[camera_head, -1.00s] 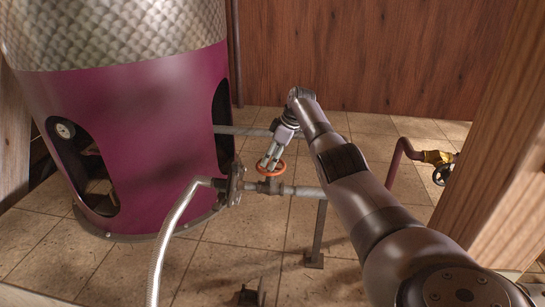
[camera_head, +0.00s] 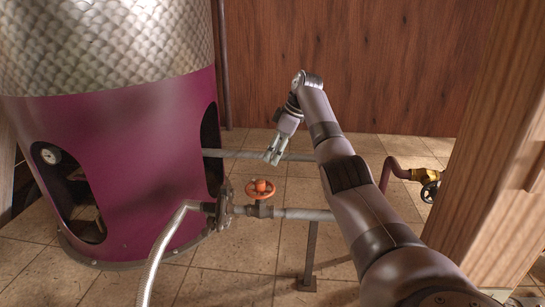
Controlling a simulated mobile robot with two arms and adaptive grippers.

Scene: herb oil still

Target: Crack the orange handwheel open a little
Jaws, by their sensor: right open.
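The orange handwheel (camera_head: 261,188) sits on top of a valve on the grey horizontal pipe (camera_head: 300,214), in the middle of the view. The whole wheel shows and nothing touches it. My right gripper (camera_head: 273,157) is open and empty, pointing down. In the picture it is just above and slightly right of the handwheel, apart from it. My left gripper is not in view.
A large maroon tank (camera_head: 140,165) with a dimpled metal top stands at left. A braided hose (camera_head: 163,250) joins the flange left of the valve. A yellow valve with a black wheel (camera_head: 429,190) and a wooden post (camera_head: 490,150) are at right. Tiled floor lies below.

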